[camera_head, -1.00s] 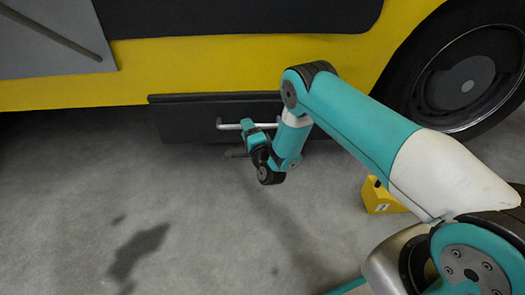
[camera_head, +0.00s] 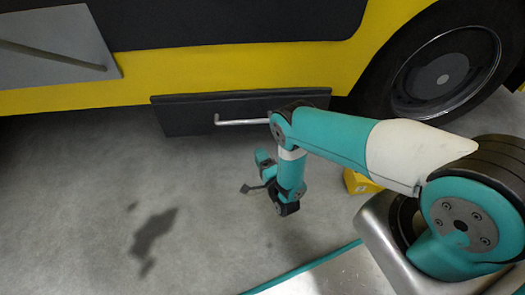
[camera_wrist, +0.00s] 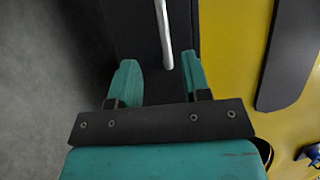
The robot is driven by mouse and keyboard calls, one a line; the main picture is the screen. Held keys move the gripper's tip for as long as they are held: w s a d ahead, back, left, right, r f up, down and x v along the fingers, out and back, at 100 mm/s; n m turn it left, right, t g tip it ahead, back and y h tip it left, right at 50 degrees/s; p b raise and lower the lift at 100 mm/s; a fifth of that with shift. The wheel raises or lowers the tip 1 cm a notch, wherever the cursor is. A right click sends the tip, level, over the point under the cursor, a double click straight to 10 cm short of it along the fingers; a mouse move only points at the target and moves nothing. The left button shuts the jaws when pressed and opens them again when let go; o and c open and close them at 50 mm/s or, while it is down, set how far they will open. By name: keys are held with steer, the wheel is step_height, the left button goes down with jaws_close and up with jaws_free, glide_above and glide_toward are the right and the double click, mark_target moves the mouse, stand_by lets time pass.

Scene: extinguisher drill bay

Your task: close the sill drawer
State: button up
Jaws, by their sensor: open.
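The sill drawer (camera_head: 185,122) has a dark front panel low on the yellow vehicle, in the upper middle of the head view. Its top edge shows as a narrow strip; I cannot tell how far out it stands. A pale bar handle (camera_head: 240,121) runs across the front, its right end hidden by my arm. My gripper (camera_head: 260,168) is open and empty, below and in front of the handle, apart from it. In the wrist view, the handle (camera_wrist: 162,30) runs down toward the space between my gripper's fingers (camera_wrist: 159,75), with the dark drawer front (camera_wrist: 135,30) behind it.
The yellow vehicle (camera_head: 60,100) spans the top, with a large wheel (camera_head: 440,80) at the right. A yellow object (camera_head: 357,183) sits on the floor behind my arm, partly hidden. The grey floor (camera_head: 90,210) at left is clear apart from a shadow.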

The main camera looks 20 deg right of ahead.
steer(key=shift+s+p, duration=0.5)
steer(key=shift+p, duration=0.05)
steer(key=shift+f, duration=0.1)
steer(key=shift+w, duration=0.1)
